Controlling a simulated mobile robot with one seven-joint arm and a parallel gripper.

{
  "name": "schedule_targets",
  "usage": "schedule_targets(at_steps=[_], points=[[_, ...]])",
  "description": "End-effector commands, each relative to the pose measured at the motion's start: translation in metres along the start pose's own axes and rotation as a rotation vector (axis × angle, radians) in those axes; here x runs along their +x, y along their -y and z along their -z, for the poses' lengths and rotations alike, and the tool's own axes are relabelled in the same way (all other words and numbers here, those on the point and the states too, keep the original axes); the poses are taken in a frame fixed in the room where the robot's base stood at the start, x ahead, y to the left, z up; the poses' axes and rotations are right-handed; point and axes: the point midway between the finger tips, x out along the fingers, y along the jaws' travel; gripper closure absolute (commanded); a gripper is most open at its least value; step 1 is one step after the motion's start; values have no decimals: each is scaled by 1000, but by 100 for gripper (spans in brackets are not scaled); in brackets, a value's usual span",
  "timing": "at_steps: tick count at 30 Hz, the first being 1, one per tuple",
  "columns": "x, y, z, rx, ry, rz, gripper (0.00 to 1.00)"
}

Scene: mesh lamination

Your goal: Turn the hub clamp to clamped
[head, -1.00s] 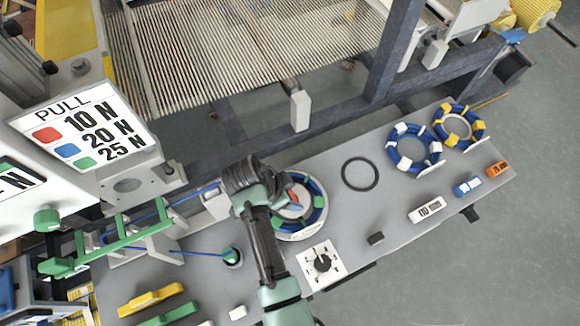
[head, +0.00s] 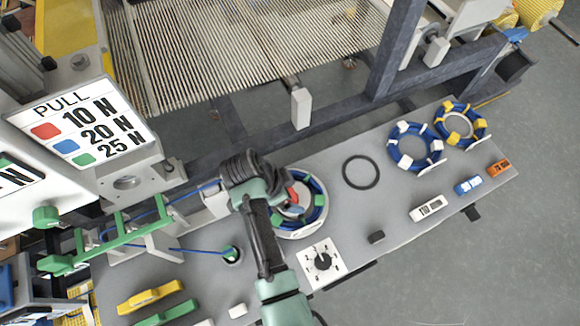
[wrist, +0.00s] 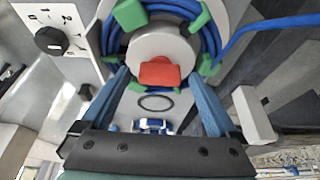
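The hub clamp is a red block-shaped handle (wrist: 159,74) on a round grey hub (wrist: 163,42) in the wrist view. Blue cable coiled in a ring with green clips (wrist: 131,14) surrounds the hub. My gripper (wrist: 160,82) is open, with one blue finger on each side of the red handle and visible gaps to it. In the head view the cable reel (head: 318,203) sits on the grey bench, with the red handle (head: 292,194) partly hidden behind my gripper (head: 280,192). Which clamp position the handle marks cannot be told.
A white panel with a black knob (head: 322,261) lies in front of the reel. A black ring (head: 361,172) and two more reels (head: 415,147) lie to the right. A green guide frame (head: 120,238) and a blue cable stand to the left.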

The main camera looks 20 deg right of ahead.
Motion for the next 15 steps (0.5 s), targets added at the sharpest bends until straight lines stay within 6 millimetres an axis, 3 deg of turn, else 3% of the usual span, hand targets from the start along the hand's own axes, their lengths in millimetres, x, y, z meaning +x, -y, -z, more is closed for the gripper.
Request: schedule_targets(at_steps=[8, 15], points=[[-4, 0, 0, 0, -1, 1, 5], [-40, 2, 0, -1, -2, 6, 5]])
